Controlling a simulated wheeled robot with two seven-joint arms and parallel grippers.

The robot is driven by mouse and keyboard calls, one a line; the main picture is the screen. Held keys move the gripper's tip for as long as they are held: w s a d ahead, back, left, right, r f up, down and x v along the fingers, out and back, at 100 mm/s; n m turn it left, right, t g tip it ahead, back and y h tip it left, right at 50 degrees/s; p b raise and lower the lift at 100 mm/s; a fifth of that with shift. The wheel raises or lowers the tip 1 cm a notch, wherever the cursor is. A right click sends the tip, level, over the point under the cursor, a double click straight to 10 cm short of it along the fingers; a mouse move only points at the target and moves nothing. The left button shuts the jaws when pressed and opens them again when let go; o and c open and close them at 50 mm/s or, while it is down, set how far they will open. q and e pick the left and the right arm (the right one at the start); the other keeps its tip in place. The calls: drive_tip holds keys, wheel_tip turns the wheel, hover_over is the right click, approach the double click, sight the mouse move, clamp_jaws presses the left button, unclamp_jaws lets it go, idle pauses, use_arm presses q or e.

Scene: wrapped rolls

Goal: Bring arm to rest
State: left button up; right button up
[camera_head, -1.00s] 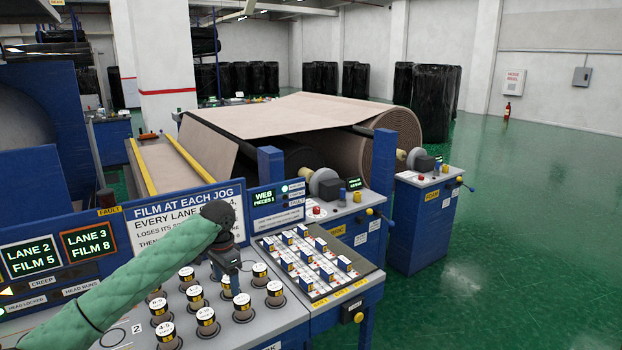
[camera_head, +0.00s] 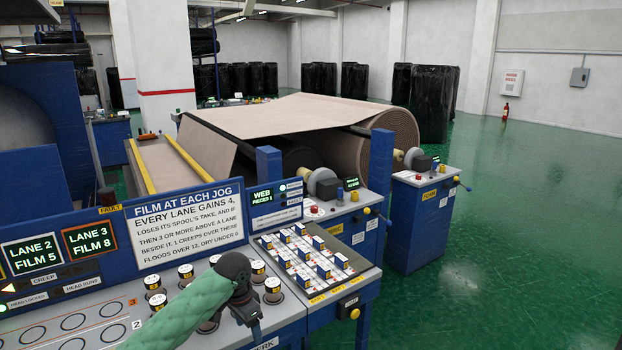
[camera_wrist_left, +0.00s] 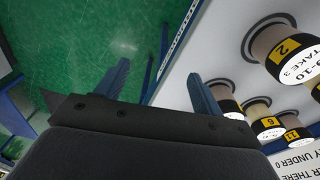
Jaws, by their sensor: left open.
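My left arm (camera_head: 190,312) in its green sleeve reaches in from the bottom of the head view. My left gripper (camera_head: 256,330) points down near the front edge of the console, seen small and partly hidden by its wrist. In the left wrist view the two blue fingers (camera_wrist_left: 163,88) stand wide apart with nothing between them. Green floor and the console edge show beyond them. My right gripper is not in view.
Labelled spools (camera_head: 185,272) stand on the console behind and beside my left wrist; some are partly hidden. A tray of small blue-and-white blocks (camera_head: 312,262) lies to the right. A large beige roll (camera_head: 395,128) stands behind. Green floor (camera_head: 500,260) is clear at right.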

use_arm(q)
drive_tip(key=s+d+f+n+t+h, duration=0.1)
drive_tip(key=s+d+f, duration=0.2)
drive_tip(key=s+f, duration=0.45)
drive_tip(key=s+d+f+n+t+h, duration=0.15)
drive_tip(key=s+f, duration=0.25)
drive_tip(key=s, duration=0.7)
drive_tip(key=s+a+f+n+y, duration=0.15)
drive_tip(key=s+a, duration=0.35)
drive_tip(key=s, duration=0.6)
drive_tip(key=s+a+f+n+y, duration=0.1)
drive_tip(key=s+a+n+y, duration=0.2)
drive_tip(key=s, duration=0.8)
wheel_tip(320, 180, down, 23)
drive_tip(key=w+h, duration=0.1)
drive_tip(key=w, duration=0.1)
drive_tip(key=s+f, duration=0.3)
drive_tip(key=f, duration=0.7)
drive_tip(key=s+d+f+g, duration=0.1)
drive_tip(key=s+f, duration=0.3)
drive_tip(key=f, duration=0.7)
drive_tip(key=shift+d+h, duration=0.25)
drive_tip(key=shift+h, duration=0.05)
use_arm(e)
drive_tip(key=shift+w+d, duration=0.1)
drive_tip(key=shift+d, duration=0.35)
use_arm(q)
drive_tip(key=shift+s, duration=0.1)
